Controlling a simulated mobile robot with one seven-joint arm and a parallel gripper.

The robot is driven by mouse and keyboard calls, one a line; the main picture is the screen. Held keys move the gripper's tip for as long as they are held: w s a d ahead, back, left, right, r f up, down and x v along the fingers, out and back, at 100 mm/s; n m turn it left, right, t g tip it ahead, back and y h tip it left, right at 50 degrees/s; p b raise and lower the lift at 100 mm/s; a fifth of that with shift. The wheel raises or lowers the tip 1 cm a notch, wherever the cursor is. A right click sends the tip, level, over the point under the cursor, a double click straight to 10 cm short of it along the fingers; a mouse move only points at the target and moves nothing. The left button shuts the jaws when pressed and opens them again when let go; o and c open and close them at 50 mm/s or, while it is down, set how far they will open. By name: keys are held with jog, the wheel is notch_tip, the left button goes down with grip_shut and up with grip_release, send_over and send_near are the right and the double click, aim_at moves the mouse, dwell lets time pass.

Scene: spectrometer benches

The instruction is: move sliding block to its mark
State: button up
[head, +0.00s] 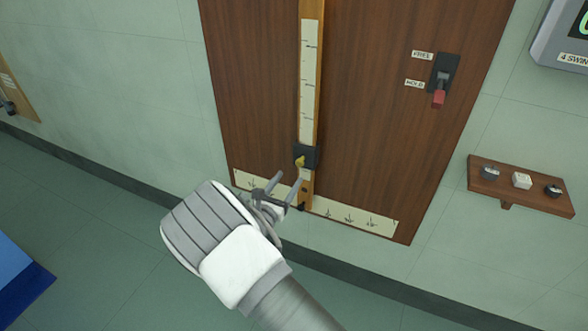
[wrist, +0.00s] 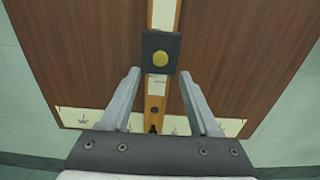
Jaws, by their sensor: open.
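The sliding block (head: 311,153) is a dark block with a yellow knob, low on a vertical wooden rail (head: 318,60) with a pale marked scale (head: 308,75). It also shows in the wrist view (wrist: 149,43), with its round yellow knob (wrist: 159,58) facing me. My gripper (head: 282,187) is open and empty, just below and in front of the block. In the wrist view my fingers (wrist: 160,80) stand apart, with the block above and between their tips. I cannot tell which scale line is the block's mark.
The rail is on a brown wooden panel (head: 250,80) on the wall. A pale strip (head: 350,216) with arrows runs along its bottom. A small shelf (head: 520,190) with several small objects and a grey display box (head: 560,45) are farther right.

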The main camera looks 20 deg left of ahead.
jog(key=s+p, duration=0.1)
jog(key=s, duration=1)
jog(key=shift+a, duration=0.4)
jog(key=w+d+r+m+g+h+p, duration=0.1)
jog(key=d+r+m+g+h+p, duration=0.4)
jog(key=d+r+m, duration=0.7)
jog(key=d+r+m+g+h, duration=0.3)
jog(key=d+r+m+g, duration=0.5)
jog(key=d, duration=0.9)
jog(key=s+d+r+m+y+p, duration=0.3)
jog(key=s+d+r+m+y, duration=0.1)
jog(key=s+r+m, duration=0.3)
jog(key=s+d+r+m+y+p, duration=0.4)
jog(key=s+r+m, duration=0.4)
jog(key=s+r, duration=0.3)
jog(key=shift+d+r+t+y, duration=0.3)
jog(key=shift+d+y, duration=0.3)
jog(key=shift+d, duration=0.25)
